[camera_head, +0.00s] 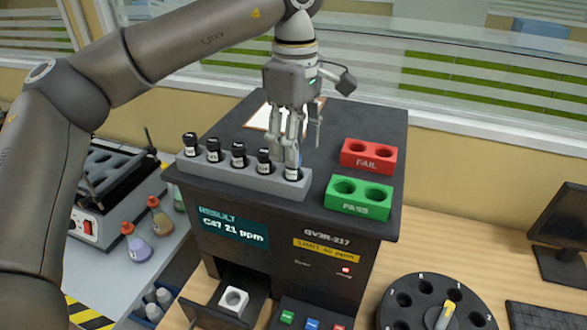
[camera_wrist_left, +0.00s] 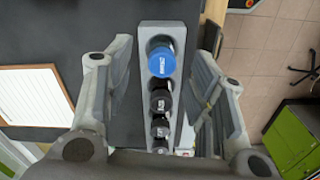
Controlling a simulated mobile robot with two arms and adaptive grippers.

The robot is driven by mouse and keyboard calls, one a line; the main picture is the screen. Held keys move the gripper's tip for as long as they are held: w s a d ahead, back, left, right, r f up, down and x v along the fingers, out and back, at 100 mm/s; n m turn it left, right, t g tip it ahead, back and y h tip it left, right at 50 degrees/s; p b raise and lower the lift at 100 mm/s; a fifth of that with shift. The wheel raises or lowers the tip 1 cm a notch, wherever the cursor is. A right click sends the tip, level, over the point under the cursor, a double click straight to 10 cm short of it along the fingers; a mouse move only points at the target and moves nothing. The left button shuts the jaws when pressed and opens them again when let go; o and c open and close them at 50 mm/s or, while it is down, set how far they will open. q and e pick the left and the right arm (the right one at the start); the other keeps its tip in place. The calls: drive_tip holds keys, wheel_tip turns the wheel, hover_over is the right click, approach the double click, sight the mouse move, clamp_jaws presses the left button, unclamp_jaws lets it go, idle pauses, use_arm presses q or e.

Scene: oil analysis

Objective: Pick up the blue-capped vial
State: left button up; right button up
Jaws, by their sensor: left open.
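The blue-capped vial (camera_wrist_left: 161,62) stands upright in the end hole of the grey rack (camera_wrist_left: 148,28) in the left wrist view. In the head view the rack (camera_head: 240,177) lies along the front edge of the analyser top, and this vial (camera_head: 292,174) is at its right end, its cap hidden by my fingers. My left gripper (camera_head: 291,155) points down over that end. Its open fingers stand on either side of the blue cap in the wrist view, with gaps on both sides. Several black-capped vials (camera_head: 238,154) fill the other holes. My right gripper is not in view.
A red FAIL block (camera_head: 368,156) and a green PASS block (camera_head: 345,207), both with empty holes, sit right of the rack. The analyser drawer (camera_head: 212,310) is open below, holding a white holder (camera_head: 233,299). A round black carousel (camera_head: 408,318) stands at lower right.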

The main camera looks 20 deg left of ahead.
sight(293, 173)
use_arm(q)
wheel_tip(293, 173, down, 4)
drive_tip(key=shift+s+a+r+p, duration=0.15)
drive_tip(key=shift+r+p, duration=0.1)
drive_tip(key=shift+p, duration=0.35)
drive_tip(key=shift+f, duration=0.35)
drive_tip(key=c, duration=0.8)
drive_tip(key=shift+c, duration=1.4)
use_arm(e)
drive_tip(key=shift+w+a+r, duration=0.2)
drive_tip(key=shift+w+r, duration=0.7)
